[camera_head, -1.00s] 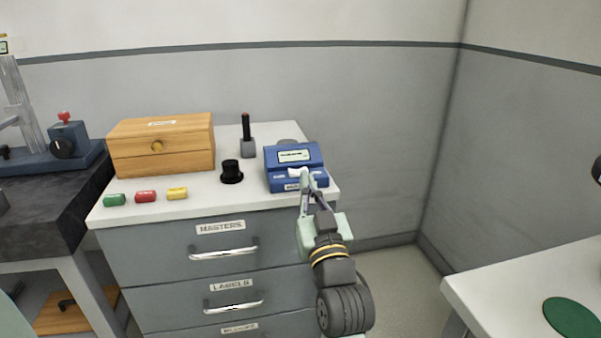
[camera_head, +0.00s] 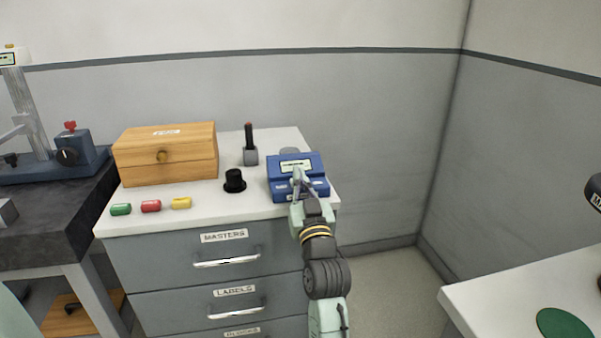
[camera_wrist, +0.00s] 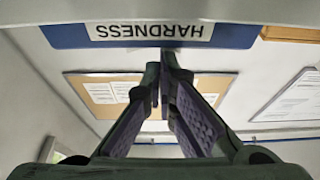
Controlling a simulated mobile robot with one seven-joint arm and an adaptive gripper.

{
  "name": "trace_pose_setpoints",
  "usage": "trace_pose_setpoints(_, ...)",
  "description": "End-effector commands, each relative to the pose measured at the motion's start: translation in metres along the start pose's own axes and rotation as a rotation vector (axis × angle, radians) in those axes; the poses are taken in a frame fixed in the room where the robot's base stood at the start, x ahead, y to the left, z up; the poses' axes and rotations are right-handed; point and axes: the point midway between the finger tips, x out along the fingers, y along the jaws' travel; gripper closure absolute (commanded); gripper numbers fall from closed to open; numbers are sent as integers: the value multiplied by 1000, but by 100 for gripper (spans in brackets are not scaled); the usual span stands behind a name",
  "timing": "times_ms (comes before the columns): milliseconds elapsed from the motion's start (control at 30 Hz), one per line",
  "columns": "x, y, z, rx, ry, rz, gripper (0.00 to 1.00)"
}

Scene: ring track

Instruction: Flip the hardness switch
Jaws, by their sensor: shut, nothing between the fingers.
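The blue hardness device (camera_head: 318,186) stands at the right end of the white cabinet top, with a small display (camera_head: 296,166) on its sloped upper part. My gripper (camera_head: 299,180) is shut and empty, with its tips at the front face of the device. The tips cover part of that face, and the switch itself cannot be made out. In the wrist view, a blue strip with the label HARDNESS (camera_wrist: 152,30) appears upside down just above my shut fingertips (camera_wrist: 166,75). I cannot tell whether they touch the device.
Left of the device are a black knob-like piece (camera_head: 234,181), a grey stand with a black handle (camera_head: 250,150), a wooden box (camera_head: 166,155) and green, red and yellow pieces (camera_head: 151,206). Drawers (camera_head: 222,250) lie below. A white table (camera_head: 500,290) is at right.

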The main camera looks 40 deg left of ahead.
Motion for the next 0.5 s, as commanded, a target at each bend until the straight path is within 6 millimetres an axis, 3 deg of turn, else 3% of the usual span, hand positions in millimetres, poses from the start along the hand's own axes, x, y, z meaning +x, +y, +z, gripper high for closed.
trace_pose_setpoints(500,-3,0,7,-52,2,-17,100)
